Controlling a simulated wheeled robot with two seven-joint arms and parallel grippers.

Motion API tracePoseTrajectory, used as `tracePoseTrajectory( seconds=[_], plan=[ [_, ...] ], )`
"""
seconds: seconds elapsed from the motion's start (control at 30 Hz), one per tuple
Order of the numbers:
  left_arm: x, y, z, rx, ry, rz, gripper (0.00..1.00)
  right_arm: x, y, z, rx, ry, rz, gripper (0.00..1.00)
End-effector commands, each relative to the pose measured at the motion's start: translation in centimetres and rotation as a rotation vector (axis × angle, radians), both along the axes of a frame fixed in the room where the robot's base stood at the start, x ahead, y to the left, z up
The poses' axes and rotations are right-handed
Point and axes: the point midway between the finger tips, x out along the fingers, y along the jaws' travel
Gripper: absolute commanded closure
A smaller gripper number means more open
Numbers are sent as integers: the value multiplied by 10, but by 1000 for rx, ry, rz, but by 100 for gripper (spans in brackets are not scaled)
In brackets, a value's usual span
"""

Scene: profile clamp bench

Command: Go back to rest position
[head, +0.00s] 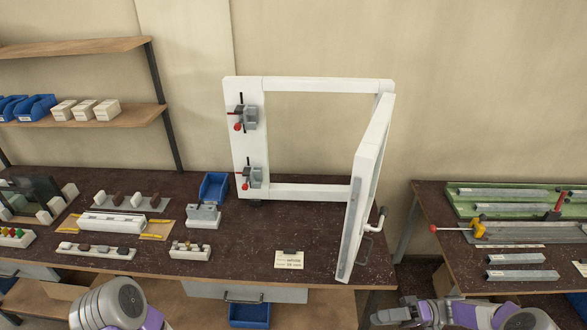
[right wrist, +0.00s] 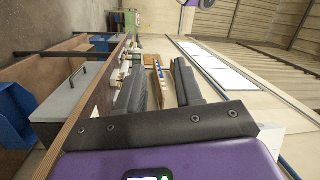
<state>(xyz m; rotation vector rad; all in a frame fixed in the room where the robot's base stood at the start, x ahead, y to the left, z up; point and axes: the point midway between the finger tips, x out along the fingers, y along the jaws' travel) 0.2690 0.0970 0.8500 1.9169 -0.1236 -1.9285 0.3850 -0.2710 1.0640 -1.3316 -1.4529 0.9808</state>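My right gripper (head: 392,314) is low in the head view, in front of the bench near its right end, pointing left. In the right wrist view its two dark fingers (right wrist: 160,85) stand apart, with nothing held between them. The bench front and a drawer lie to the left in that view. Of my left arm, only a grey and purple part (head: 110,304) shows at the lower left of the head view. The left gripper's fingers are out of the picture.
A white frame (head: 320,86) with two clamps stands on the dark bench (head: 225,255). Its hinged door (head: 362,190) swings open towards me, its lower corner near the front edge. A side table (head: 460,280) with metal profiles is at right. Small blocks and trays fill the left.

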Motion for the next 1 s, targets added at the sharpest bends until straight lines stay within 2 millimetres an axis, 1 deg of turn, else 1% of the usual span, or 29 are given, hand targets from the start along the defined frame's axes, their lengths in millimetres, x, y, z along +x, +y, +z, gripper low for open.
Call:
tracePoseTrajectory(
  seconds=[0.03, 0.17, 0.27, 0.3, 0.37, 0.4, 0.47, 0.5, 0.57, 0.67, 0.7, 0.77, 0.8, 0.87, 0.9, 0.97, 1.0],
  plan=[
    [-1, 0, -4, 0, 2, -1, 57, 10, 11, -3, 21, -26, -44, 65],
    [-2, 0, -12, -1, 3, -1, 57, 43, 40, -7, 63, -99, -200, 65],
    [-2, 0, -21, -1, 3, -1, 57, 73, 65, -17, 67, -142, -357, 65],
    [-1, 0, -24, -1, 3, -1, 57, 84, 74, -24, 55, -151, -424, 65],
    [-1, 0, -29, 0, 2, -1, 57, 100, 87, -36, 25, -155, -518, 65],
    [-1, 0, -32, 0, 2, -1, 57, 108, 94, -45, -4, -154, -576, 65],
    [-1, 0, -37, 0, 2, -1, 57, 118, 105, -62, -62, -140, -655, 65],
    [-2, 0, -40, 0, 2, -1, 57, 123, 112, -75, -109, -127, -701, 65],
    [-2, 0, -45, -1, 3, -1, 57, 127, 121, -96, -190, -101, -758, 65],
    [-2, 0, -53, -1, 3, -1, 57, 123, 134, -136, -347, -43, -818, 65],
    [-2, 0, -56, -1, 3, -1, 57, 118, 140, -153, -418, -17, -827, 65],
    [-2, 0, -61, -1, 3, -1, 57, 106, 147, -179, -527, 27, -828, 65],
    [-2, 0, -64, -1, 3, -1, 57, 95, 152, -196, -602, 57, -818, 65],
    [-2, 0, -69, -1, 3, -1, 57, 75, 158, -221, -714, 105, -789, 65],
    [-2, 0, -72, -1, 3, -1, 57, 60, 161, -237, -789, 138, -761, 65],
    [-2, 0, -77, -1, 3, -1, 57, 32, 166, -258, -897, 190, -705, 65],
    [-2, 0, -80, -1, 3, -1, 57, 13, 168, -270, -965, 224, -662, 65]
  ],
)
